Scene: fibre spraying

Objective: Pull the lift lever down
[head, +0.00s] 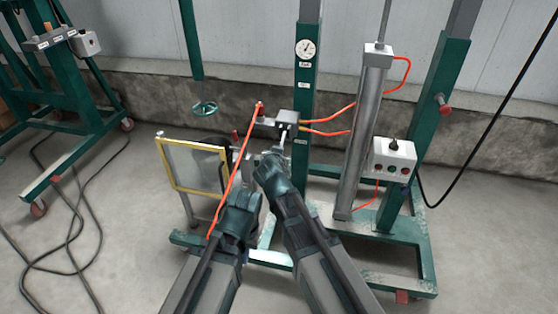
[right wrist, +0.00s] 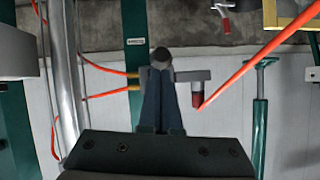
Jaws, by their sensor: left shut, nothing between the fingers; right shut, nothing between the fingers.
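The lift lever (head: 283,137) is a short pale rod standing out from a dark valve block (head: 286,118) on the green post. In the right wrist view a dark round knob (right wrist: 161,54) shows at the tips of my right gripper (right wrist: 163,72). Whether the fingers touch it, I cannot tell. In the head view my right gripper (head: 269,158) is just below the lever, its fingers together and empty. My left gripper (head: 241,172) is shut and empty, lower left of the lever, beside the yellow-framed panel. Part of the lever's lower end is hidden by my right gripper.
An orange-red bar (head: 234,170) slants close beside both grippers. Orange hoses (head: 330,130) run from the valve to a silver cylinder (head: 366,130). A control box (head: 393,160) is at right. A yellow-framed panel (head: 160,165) stands at left, and cables lie on the floor.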

